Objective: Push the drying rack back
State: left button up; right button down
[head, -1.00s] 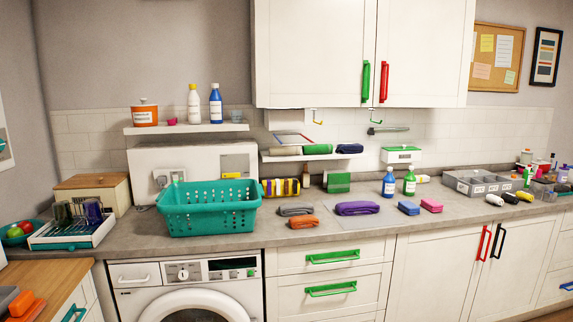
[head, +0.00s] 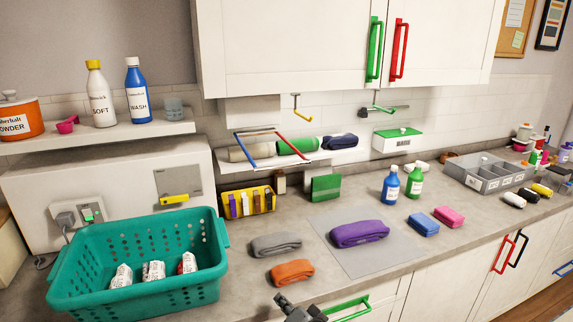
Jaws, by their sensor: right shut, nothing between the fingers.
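The drying rack appears to be the small frame (head: 273,133) with a blue bar at its left and a red bar at its right, under the wall cabinet in front of the shelf of rolled towels. It sticks out over the counter. How far its rear goes back is hard to tell. My right gripper (head: 285,301) is dark grey, at the bottom edge, in front of the counter's front edge. It is shut and empty, well below and apart from the rack. My left gripper is not in view.
A teal basket (head: 140,262) with several packets stands at the left on the counter. A yellow bin (head: 248,202), grey (head: 276,245), orange (head: 292,272) and purple (head: 358,234) cloths lie below the rack. Yellow (head: 297,108) and green (head: 377,108) hooks hang beneath the cabinet.

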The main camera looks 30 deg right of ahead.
jog(key=d+r+m+t+h, duration=0.25)
jog(key=r+m+t, duration=0.2)
jog(key=r, duration=1.15)
jog(key=m+t+p, duration=0.1)
jog(key=m, duration=0.2)
send_near(282, 167)
jog(key=p+x, duration=0.5)
jog(key=x, duration=0.1)
jog(key=shift+w+d+f+p, duration=0.1)
jog(key=shift+w+p, duration=0.25)
jog(key=shift+w, duration=0.15)
